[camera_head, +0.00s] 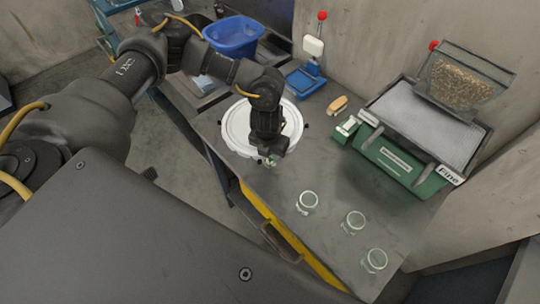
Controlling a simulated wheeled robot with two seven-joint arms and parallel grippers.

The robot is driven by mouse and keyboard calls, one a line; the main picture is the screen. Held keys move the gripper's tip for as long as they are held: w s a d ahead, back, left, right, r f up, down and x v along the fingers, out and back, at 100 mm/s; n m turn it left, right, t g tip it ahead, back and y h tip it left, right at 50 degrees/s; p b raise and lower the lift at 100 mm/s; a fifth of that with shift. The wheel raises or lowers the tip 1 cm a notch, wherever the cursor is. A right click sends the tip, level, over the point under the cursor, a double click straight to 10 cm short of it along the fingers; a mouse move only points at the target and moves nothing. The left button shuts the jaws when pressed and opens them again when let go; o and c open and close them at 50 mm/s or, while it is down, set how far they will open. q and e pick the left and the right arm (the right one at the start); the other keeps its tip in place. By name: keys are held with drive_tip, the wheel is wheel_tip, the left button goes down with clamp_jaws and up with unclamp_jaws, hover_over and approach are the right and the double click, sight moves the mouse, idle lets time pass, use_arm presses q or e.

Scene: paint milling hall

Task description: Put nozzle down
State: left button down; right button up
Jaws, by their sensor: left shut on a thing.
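My left gripper (268,155) points down over the front part of a round white plate-like lid or dish (236,127) on the grey bench. It is shut on a small greenish thing, which I take for the nozzle (270,162); only a little of it shows below the fingers. I cannot tell whether the nozzle touches the bench. My right gripper does not show.
Three glass jars (307,202) stand on the bench (290,180) at the right front. A green machine (400,164) marked "Fine" with a hopper of grain (459,84) stands behind them. A brush (337,105), a blue scale (304,80) and a blue tub (233,37) are farther back.

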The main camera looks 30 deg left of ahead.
use_arm(q)
drive_tip(key=shift+r+b, duration=0.3)
drive_tip(key=shift+b, duration=0.1)
drive_tip(key=shift+r+b, duration=0.55)
drive_tip(key=shift+r, duration=0.05)
drive_tip(key=s+d+r+p, duration=0.2)
drive_tip(key=s+r, duration=0.3)
drive_tip(key=s, duration=0.1)
drive_tip(key=s+d+r+p, duration=0.2)
drive_tip(key=s+r+p, duration=0.1)
drive_tip(key=s+r, duration=0.2)
drive_tip(key=shift+s+r, duration=0.3)
drive_tip(key=shift+s, duration=0.95)
